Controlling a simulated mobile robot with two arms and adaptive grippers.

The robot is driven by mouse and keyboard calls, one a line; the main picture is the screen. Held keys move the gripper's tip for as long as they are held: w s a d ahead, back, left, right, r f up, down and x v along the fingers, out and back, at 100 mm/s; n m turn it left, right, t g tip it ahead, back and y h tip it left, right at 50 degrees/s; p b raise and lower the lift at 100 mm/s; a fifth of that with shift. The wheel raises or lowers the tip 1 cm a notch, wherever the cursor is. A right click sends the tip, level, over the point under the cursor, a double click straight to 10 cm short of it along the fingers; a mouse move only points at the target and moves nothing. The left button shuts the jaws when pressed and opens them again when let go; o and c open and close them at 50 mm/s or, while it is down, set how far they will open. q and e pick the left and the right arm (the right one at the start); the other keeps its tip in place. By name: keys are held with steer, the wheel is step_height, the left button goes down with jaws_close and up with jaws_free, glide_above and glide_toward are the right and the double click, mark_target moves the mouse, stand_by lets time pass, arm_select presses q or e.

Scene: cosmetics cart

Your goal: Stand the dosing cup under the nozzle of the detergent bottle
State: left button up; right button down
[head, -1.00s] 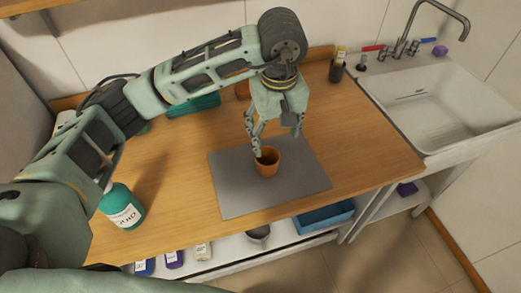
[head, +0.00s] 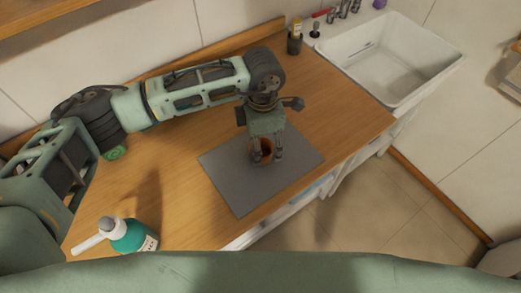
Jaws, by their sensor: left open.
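The dosing cup (head: 263,150), orange-brown, stands upright on a grey mat (head: 240,192) in the middle of the wooden counter. My left gripper (head: 266,157) points down over the cup, open, with its fingers at either side of it; whether they touch it I cannot tell. The gripper hides part of the cup. The detergent bottle (head: 134,237), teal with a white label, stands at the counter's front left. Its pale nozzle (head: 90,243) points left in the picture. My right gripper is not in view.
A white sink (head: 390,60) lies at the back right. Small dark bottles (head: 295,42) stand at the counter's back edge near it. A green round thing (head: 115,153) shows below my left arm. The counter between bottle and mat is clear.

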arm_select(q)
steer(key=f+p, duration=0.1)
steer(key=f, duration=0.2)
steer(key=shift+s+a+f+p, duration=0.15)
steer(key=shift+a+f+p, duration=0.1)
steer(key=shift+p, duration=0.15)
steer(key=shift+f, duration=0.25)
steer(key=shift+d+f, duration=0.1)
steer(key=c, duration=1)
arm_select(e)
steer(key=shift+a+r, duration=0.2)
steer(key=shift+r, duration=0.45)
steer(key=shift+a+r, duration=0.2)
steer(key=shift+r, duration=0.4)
arm_select(q)
steer(key=shift+c, duration=0.5)
steer(key=shift+r, duration=0.2)
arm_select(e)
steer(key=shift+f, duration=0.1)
